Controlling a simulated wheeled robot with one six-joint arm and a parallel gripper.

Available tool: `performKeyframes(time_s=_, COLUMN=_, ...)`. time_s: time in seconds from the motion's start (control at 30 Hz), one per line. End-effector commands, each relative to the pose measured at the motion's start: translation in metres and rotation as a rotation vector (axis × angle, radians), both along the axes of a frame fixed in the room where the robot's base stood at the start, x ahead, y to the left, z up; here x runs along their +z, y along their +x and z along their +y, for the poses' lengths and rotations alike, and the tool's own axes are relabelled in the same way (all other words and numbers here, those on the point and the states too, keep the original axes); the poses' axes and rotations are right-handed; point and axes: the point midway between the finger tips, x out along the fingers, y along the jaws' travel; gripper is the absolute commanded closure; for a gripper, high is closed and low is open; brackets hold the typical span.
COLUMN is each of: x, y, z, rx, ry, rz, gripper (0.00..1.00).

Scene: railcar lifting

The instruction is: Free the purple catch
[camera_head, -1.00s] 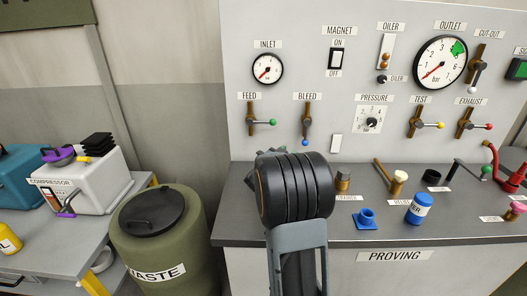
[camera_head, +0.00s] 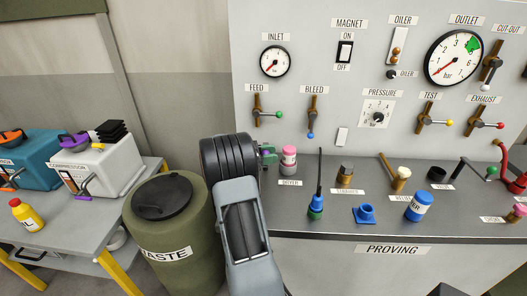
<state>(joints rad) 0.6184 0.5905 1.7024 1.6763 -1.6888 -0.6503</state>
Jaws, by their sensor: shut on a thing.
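The white box labelled COMPRESSOR (camera_head: 108,166) stands on the left bench. A purple part (camera_head: 74,142) shows on its top, and a purplish handle-like catch (camera_head: 86,184) shows low on its front. Which one is the catch, and how it is fastened, is too small to tell. My gripper (camera_head: 267,154) is at the left end of the proving bench, well to the right of the box, and largely hidden by my arm. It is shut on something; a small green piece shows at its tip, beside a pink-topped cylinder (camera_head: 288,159).
A green waste bin (camera_head: 180,235) stands between the left bench and the proving bench (camera_head: 330,222). A teal box (camera_head: 30,150) and yellow bottle (camera_head: 27,214) are on the left bench. A black-shafted tool (camera_head: 316,208) and a blue jar (camera_head: 418,207) stand on the proving bench.

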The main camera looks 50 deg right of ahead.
Motion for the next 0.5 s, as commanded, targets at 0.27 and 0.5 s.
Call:
performKeyframes(time_s=0.27, x=0.0011, y=-0.0074, z=0.0004, rx=-0.073, ry=-0.003, rz=0.000, gripper=1.00)
performKeyframes(time_s=0.5, x=0.0014, y=-0.0072, z=0.0010, rx=-0.079, ry=-0.004, rz=-0.001, gripper=1.00)
